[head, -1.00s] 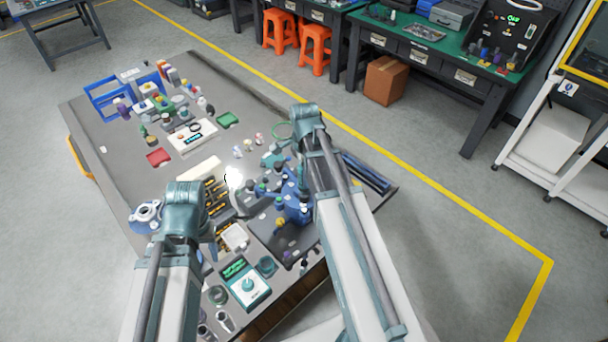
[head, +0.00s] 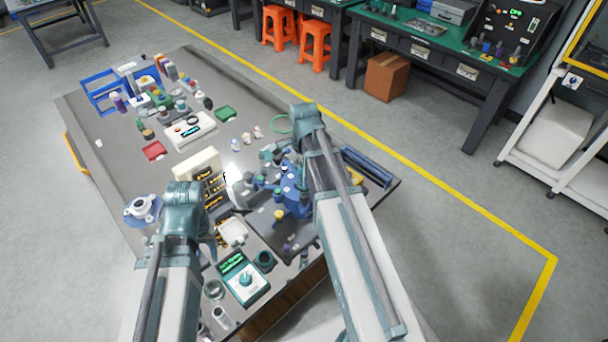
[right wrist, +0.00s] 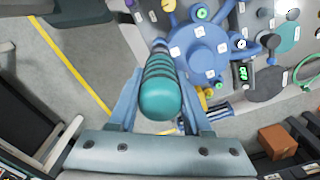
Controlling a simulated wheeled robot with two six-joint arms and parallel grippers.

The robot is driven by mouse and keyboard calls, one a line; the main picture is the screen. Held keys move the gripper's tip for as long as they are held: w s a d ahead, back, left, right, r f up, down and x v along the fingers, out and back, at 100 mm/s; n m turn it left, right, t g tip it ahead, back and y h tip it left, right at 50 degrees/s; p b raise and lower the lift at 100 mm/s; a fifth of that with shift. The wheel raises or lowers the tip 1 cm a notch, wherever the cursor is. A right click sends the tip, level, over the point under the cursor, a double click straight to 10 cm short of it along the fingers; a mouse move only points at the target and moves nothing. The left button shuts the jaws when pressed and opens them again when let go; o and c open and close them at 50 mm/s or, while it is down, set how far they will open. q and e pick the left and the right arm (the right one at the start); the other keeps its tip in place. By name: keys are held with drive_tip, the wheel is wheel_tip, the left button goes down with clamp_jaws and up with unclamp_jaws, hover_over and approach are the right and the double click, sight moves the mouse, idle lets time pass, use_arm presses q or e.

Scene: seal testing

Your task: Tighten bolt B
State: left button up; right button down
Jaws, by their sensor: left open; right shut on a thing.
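A blue fixture (head: 290,192) stands on the grey table below my right arm. In the right wrist view its round blue hub (right wrist: 200,52) has arms and small labelled fittings. I cannot read which one is bolt B. My right gripper (right wrist: 160,78) is shut on a tool with a teal, dark-ringed handle (right wrist: 162,98). The tool's far end points toward the fixture's left edge; whether it touches a bolt is hidden. In the head view my right gripper (head: 270,155) is partly hidden. My left gripper (head: 208,238) is open, mostly hidden by my arm, near a white tray (head: 232,233).
A case of yellow-handled tools (head: 214,188) lies between my arms. A green-screened meter (head: 243,278) sits at the front edge. A blue rack (head: 102,92) stands at the back. The table's middle left is fairly clear.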

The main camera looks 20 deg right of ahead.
drive_tip(key=shift+f+b, duration=1.15)
drive_tip(key=shift+f, duration=0.05)
idle(2.0)
drive_tip(key=shift+r, duration=0.1)
wheel_tip(320, 180, up, 5)
drive_tip(key=p, duration=0.5)
idle(0.4)
